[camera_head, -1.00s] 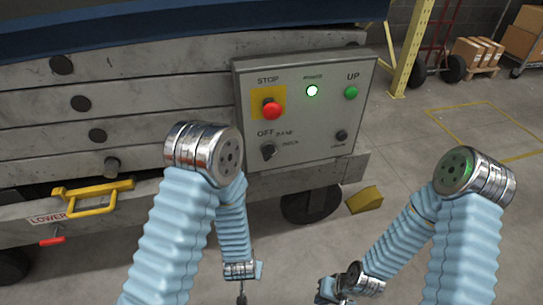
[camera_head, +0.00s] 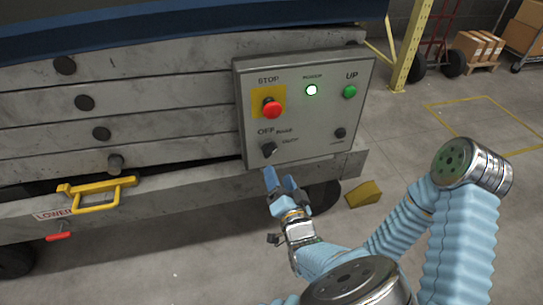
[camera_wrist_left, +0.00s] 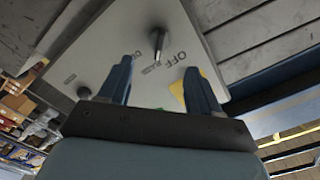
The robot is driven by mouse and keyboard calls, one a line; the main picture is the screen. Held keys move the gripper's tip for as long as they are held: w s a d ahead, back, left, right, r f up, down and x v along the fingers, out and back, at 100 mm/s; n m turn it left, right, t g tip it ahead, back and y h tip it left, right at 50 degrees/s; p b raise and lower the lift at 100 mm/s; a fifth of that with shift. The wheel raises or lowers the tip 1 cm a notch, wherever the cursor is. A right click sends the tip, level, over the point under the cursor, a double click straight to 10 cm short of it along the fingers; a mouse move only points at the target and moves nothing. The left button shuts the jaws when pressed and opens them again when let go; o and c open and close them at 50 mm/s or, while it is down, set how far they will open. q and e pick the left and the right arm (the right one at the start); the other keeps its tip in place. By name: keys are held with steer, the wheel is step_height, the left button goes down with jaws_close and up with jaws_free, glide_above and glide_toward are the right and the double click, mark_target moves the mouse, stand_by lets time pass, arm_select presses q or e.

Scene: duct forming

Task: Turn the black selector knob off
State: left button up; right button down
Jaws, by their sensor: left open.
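The black selector knob (camera_head: 269,149) is on the lower left of the grey control panel (camera_head: 305,135), just below the word OFF. I cannot read its exact setting. My left gripper (camera_head: 281,182) is open and empty just below the panel's lower edge, its fingers pointing up towards the knob and apart from it. In the left wrist view the knob (camera_wrist_left: 157,42) sticks out ahead of the gap between the open fingers (camera_wrist_left: 160,82), with OFF printed beside it.
The panel also carries a red stop button (camera_head: 271,109) on a yellow plate, a lit lamp (camera_head: 311,90), a green UP button (camera_head: 349,91) and a small black knob (camera_head: 340,133). A yellow handle (camera_head: 100,195) is at the left. A yellow wedge (camera_head: 365,194) lies on the floor.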

mark_target(271, 155)
arm_select(q)
steer(key=x, duration=0.8)
steer(key=shift+w+a+f, duration=0.1)
steer(key=shift+w+a, duration=0.05)
steer(key=shift+w, duration=0.2)
steer(key=shift+c, duration=0.4)
steer(key=c, duration=0.9)
